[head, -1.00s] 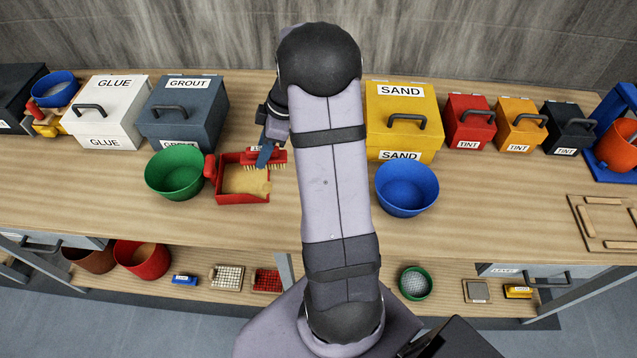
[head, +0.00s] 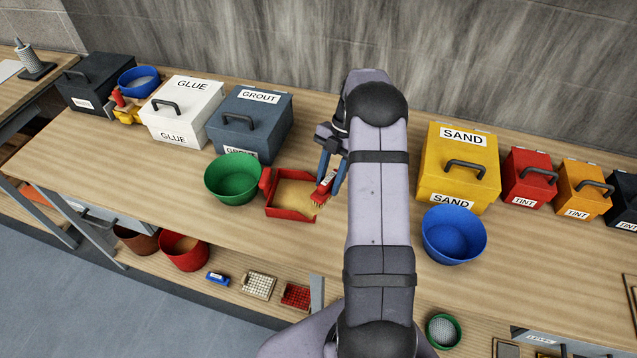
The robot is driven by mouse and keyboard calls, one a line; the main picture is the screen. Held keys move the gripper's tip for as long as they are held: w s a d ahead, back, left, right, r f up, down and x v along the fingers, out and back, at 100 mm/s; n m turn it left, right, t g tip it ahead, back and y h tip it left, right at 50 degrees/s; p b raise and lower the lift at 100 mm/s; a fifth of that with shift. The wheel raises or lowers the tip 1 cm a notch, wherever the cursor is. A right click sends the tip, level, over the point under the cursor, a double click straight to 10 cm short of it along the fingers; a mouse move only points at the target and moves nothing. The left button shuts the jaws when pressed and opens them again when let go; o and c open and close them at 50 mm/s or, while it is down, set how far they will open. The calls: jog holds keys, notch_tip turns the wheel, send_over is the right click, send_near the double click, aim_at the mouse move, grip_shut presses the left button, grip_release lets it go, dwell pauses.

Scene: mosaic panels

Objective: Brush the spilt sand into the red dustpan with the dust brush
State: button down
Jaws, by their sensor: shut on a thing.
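The red dustpan (head: 290,215) lies on the bench with its handle to the left. Tan sand (head: 291,192) covers much of its floor and reaches toward its right side. My gripper (head: 329,182), with blue-grey fingers, is shut on the dust brush (head: 324,187). The brush has a red body and yellow bristles. It is at the right side of the dustpan, bristles down, close to the sand. I cannot tell whether the bristles touch sand or pan. My arm hides the bench just right of the brush, so any sand there is out of sight.
A green bowl (head: 233,180) stands close left of the dustpan. The grey grout box (head: 249,125) is behind. A blue bowl (head: 454,236) and the yellow sand box (head: 457,168) stand right of my arm. The bench front edge is below the pan.

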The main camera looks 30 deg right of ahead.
jog(key=n, duration=0.2)
jog(key=s+n+g+h, duration=0.1)
jog(key=s+r+n, duration=0.1)
jog(key=n, duration=0.1)
jog(key=shift+s+n+g, duration=0.25)
jog(key=shift+n+g, duration=0.05)
jog(key=shift+g, duration=0.1)
jog(key=shift+a+f+b, duration=0.1)
jog(key=shift+f+b, duration=1.75)
jog(key=shift+f, duration=0.6)
